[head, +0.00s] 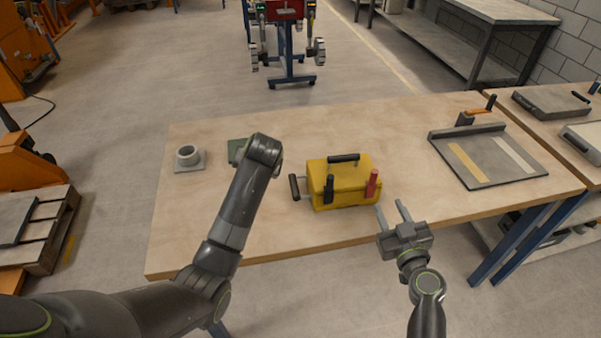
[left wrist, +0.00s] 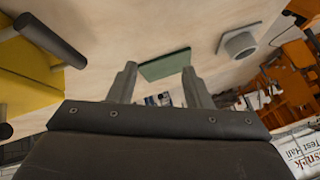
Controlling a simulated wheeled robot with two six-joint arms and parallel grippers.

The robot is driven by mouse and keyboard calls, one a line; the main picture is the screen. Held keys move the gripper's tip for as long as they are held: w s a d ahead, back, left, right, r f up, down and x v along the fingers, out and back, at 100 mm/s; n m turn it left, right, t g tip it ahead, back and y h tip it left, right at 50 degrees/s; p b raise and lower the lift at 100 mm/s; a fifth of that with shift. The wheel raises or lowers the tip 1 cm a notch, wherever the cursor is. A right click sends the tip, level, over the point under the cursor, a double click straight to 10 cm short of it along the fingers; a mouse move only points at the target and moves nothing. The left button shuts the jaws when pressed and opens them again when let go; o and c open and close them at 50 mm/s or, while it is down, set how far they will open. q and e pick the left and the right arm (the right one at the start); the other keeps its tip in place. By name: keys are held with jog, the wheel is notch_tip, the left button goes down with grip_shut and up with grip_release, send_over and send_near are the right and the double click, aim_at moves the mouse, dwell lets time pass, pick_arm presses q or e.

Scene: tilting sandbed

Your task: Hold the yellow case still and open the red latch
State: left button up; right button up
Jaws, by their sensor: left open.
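The yellow case (head: 337,190) sits upright on the wooden table, with a black handle on its lid. The red latch (head: 373,184) is upright at the front right; a black latch (head: 328,189) stands at the front left. A grey and black side handle (head: 294,187) juts from its left end. My right gripper (head: 389,204) is open and empty, just right and in front of the case. My left arm reaches up left of the case; its fingers are hidden in the head view. In the left wrist view my left gripper (left wrist: 159,68) is open and empty, with the yellow case (left wrist: 25,75) at upper left.
A green plate (head: 237,150) lies behind my left wrist. A grey round fitting (head: 188,158) stands at the table's left. A grey tray (head: 487,157) with coloured strips lies at the right. The table behind the case is clear.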

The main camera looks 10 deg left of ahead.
aim_at(297, 197)
pick_arm(q)
jog(key=s+d+r+n+g+h, duration=0.1)
jog(key=s+d+r+n, duration=0.2)
jog(key=d, duration=0.4)
jog(key=s+d+r+n+g+h, duration=0.1)
jog(key=s+d+r+h, duration=0.2)
jog(key=d, duration=0.4)
jog(key=shift+y, duration=0.6)
jog(key=x, duration=1.6)
jog(key=shift+w+a+r, duration=0.1)
jog(key=shift+w+r, duration=0.05)
jog(key=shift+w, duration=0.1)
jog(key=shift+c, duration=0.3)
grip_shut()
